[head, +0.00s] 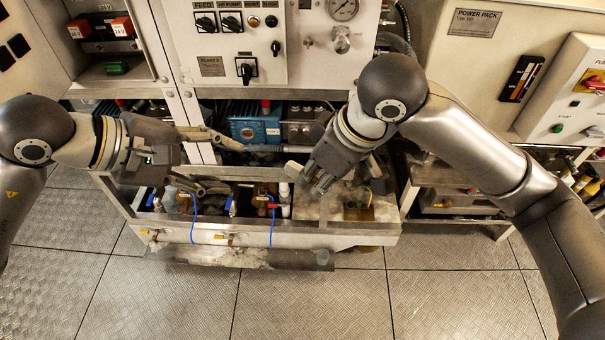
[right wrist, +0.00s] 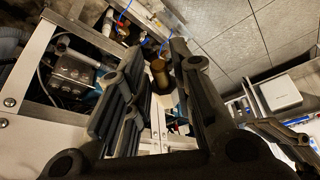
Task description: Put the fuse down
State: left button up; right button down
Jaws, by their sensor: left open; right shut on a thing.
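My right gripper (head: 304,179) reaches down over the right part of the open lower tray of the cabinet.
The open tray (head: 320,231) holds valves, blue tubes and fittings. A blue unit (head: 254,128) stands behind it. A control panel (head: 238,45) with switches is above. A power pack cabinet (head: 470,65) stands at right. The tiled floor (head: 310,300) in front is clear.

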pick_arm(q)
jog(key=s+d+r+n+g, duration=0.1)
jog(key=d+r+n, duration=0.4)
jog(key=n, duration=1)
jog(key=s+d+r+n, duration=0.1)
jog(key=d+r+n, duration=0.4)
jog(key=n, duration=1)
jog(key=x, duration=1.2)
pick_arm(e)
jog(key=s+d+r+m+t+h, duration=0.1)
jog(key=s+d+r+m, duration=0.3)
jog(key=d+r+m, duration=0.2)
jog(key=shift+s+r+h, duration=0.3)
jog(key=shift+r+h, duration=0.1)
jog(key=shift+r, duration=0.4)
